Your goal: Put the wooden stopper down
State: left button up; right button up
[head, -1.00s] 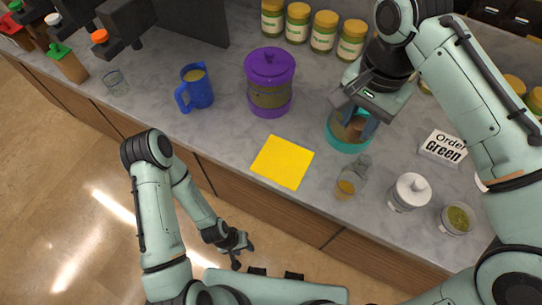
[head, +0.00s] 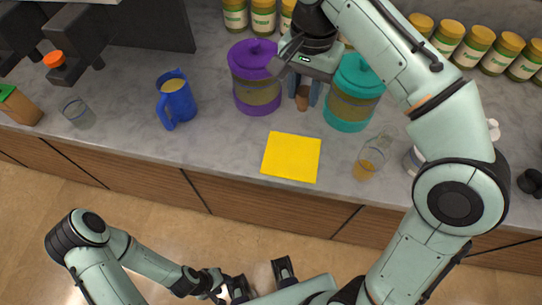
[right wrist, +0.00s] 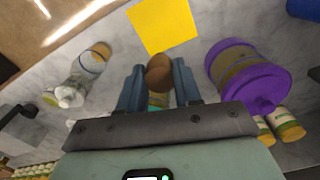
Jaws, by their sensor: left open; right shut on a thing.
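The wooden stopper (head: 302,98) is brown and small. It is held between the fingers of my right gripper (head: 304,94), above the counter between the purple-lidded canister (head: 257,90) and the teal-lidded canister (head: 350,108). In the right wrist view the stopper (right wrist: 159,72) sits between the two blue-grey fingertips, with the purple canister (right wrist: 250,70) on the right. Whether the stopper touches the counter is not clear. My left gripper (head: 212,286) is open and empty, low in front of the counter.
A yellow square (head: 291,157) lies on the marble counter (head: 225,150) in front of the canisters. A glass bottle with amber liquid (head: 370,160) stands to its right, a blue mug (head: 176,100) to its left. Jars (head: 264,18) line the back. Clear counter lies around the yellow square.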

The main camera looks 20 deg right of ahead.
jog(key=shift+w+a+f, duration=0.2)
jog(key=shift+w+a, duration=0.05)
pick_arm(q)
notch_tip(320, 180, down, 6)
jog(key=b, duration=0.6)
jog(key=shift+s+a+f, duration=0.15)
jog(key=shift+s+a, duration=0.3)
pick_arm(e)
jog(key=shift+f, duration=9.95)
jog(key=shift+f, duration=0.1)
jog(key=o, duration=1)
pick_arm(q)
notch_tip(320, 180, up, 3)
jog(key=p, duration=0.3)
jog(key=shift+s+f, duration=0.1)
pick_arm(e)
notch_tip(320, 180, up, 12)
